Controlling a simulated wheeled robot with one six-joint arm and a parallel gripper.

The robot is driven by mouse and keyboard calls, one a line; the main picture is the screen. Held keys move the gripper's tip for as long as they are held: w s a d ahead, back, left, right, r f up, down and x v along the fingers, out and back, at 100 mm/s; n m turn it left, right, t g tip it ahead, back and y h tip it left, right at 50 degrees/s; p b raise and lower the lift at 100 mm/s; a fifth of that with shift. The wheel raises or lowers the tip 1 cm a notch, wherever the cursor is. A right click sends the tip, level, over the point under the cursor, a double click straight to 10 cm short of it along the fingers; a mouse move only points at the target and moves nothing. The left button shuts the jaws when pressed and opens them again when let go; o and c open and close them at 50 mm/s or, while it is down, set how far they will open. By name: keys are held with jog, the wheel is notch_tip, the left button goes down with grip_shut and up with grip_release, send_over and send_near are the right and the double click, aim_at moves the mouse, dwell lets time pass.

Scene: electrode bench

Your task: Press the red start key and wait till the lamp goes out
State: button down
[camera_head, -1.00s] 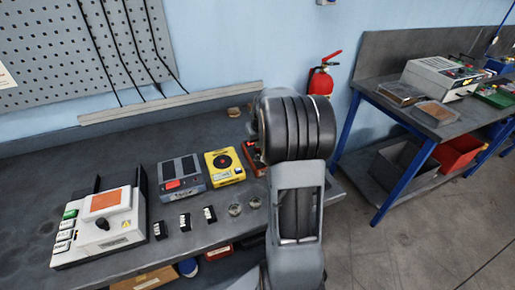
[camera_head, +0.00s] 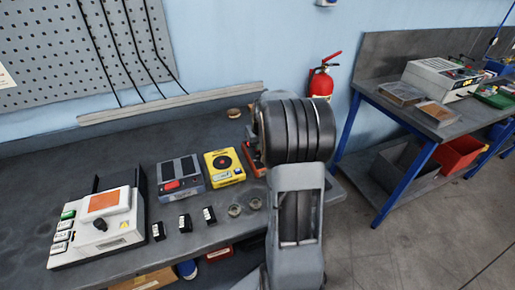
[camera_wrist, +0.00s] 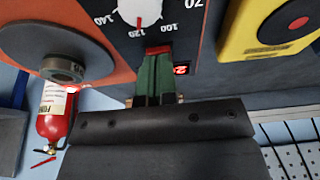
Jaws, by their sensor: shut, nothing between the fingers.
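The red start key (camera_wrist: 159,50) sits on the dark front panel of an orange and dark device (camera_wrist: 110,25), between a white dial with a red pointer and a small lit red display (camera_wrist: 181,69). My gripper (camera_wrist: 156,58) is shut and empty. Its green fingertips are at the near edge of the key; I cannot tell whether they touch or press it. In the head view only a strip of the orange device (camera_head: 250,158) shows behind my arm, which hides the gripper and key. I cannot make out a separate lamp.
A yellow box with a black disc (camera_head: 225,166) stands beside the device. Left of it are a grey box with a red key (camera_head: 181,177) and a white unit with an orange top (camera_head: 98,228). Small black blocks (camera_head: 184,223) and glass dishes (camera_head: 235,210) lie in front.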

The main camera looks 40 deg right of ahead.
jog(key=shift+r+p, duration=2.05)
jog(key=shift+r, duration=0.95)
